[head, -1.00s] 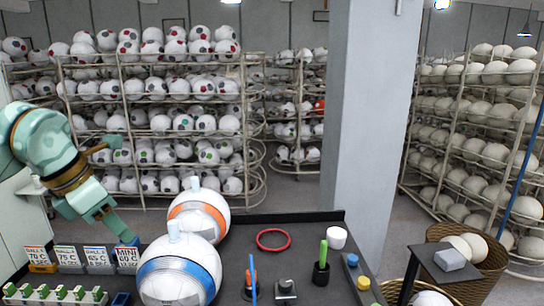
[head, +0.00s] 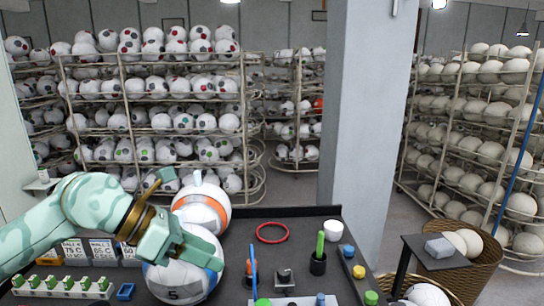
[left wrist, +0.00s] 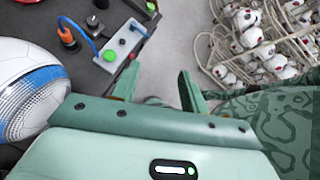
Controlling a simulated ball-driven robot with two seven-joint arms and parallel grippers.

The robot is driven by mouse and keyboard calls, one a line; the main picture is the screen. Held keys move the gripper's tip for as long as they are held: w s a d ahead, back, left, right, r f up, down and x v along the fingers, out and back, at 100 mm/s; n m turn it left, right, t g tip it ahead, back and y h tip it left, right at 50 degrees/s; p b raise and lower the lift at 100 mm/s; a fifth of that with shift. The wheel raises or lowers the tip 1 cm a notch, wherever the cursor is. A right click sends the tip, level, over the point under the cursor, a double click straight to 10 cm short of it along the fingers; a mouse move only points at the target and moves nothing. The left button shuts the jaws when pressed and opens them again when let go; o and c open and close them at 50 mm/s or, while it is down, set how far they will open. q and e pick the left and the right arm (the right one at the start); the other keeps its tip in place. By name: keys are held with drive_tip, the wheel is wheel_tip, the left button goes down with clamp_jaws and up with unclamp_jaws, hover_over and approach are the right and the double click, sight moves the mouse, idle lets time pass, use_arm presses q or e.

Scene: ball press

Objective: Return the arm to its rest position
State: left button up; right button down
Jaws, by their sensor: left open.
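My left arm enters the head view from the left. Its pale green gripper (head: 192,218) is open and empty, with its fingers spread, and overlaps the two balls in the picture. The ball with a blue band (head: 185,280) is partly covered by it. The ball with an orange band (head: 205,208) stands behind. In the left wrist view the open fingers (left wrist: 128,55) have nothing between them. The blue-banded ball (left wrist: 30,95) lies to their left there. I cannot tell the exact gap between gripper and ball. My right gripper is not in view.
A dark table (head: 235,250) carries a red ring (head: 272,232), a white cup (head: 333,231), a green-handled tool in a holder (head: 319,255) and coloured buttons (head: 359,272). A grey pillar (head: 365,120) and ball racks (head: 150,110) rise behind.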

use_arm(q)
drive_tip(key=s+d+r+n+t+h, duration=0.1)
drive_tip(key=s+d+r+n+h, duration=0.3)
drive_tip(key=d+h, duration=0.5)
drive_tip(key=w+a+f+n+t+y, duration=0.2)
drive_tip(key=a+f+n+t+y, duration=0.2)
drive_tip(key=a+n+t+y, duration=0.75)
drive_tip(key=w+a+f+n+t+y, duration=0.2)
drive_tip(key=a+f+n+t+y, duration=0.3)
drive_tip(key=n, duration=1.2)
drive_tip(key=s+a+f+n+g+y, duration=0.4)
drive_tip(key=s+a+f+g, duration=0.15)
drive_tip(key=s+f, duration=0.4)
drive_tip(key=s+a+f+n+g+y, duration=0.3)
drive_tip(key=s+a+f+n+g, duration=0.15)
drive_tip(key=s+f+g, duration=0.5)
drive_tip(key=s+d+f+h+b, duration=0.1)
drive_tip(key=d+f+b, duration=0.15)
drive_tip(key=f, duration=1.35)
drive_tip(key=s+d+f+h+b, duration=0.1)
drive_tip(key=s+f+h+b, duration=0.15)
drive_tip(key=f, duration=1.35)
drive_tip(key=s+f+n+g+b, duration=0.2)
drive_tip(key=s+f+g+b, duration=0.2)
drive_tip(key=s+f, duration=1.4)
wheel_tip(320, 180, down, 4)
drive_tip(key=shift+d+r+n+h+b, duration=0.2)
drive_tip(key=shift+n+h+b, duration=0.2)
drive_tip(key=shift+b, duration=0.05)
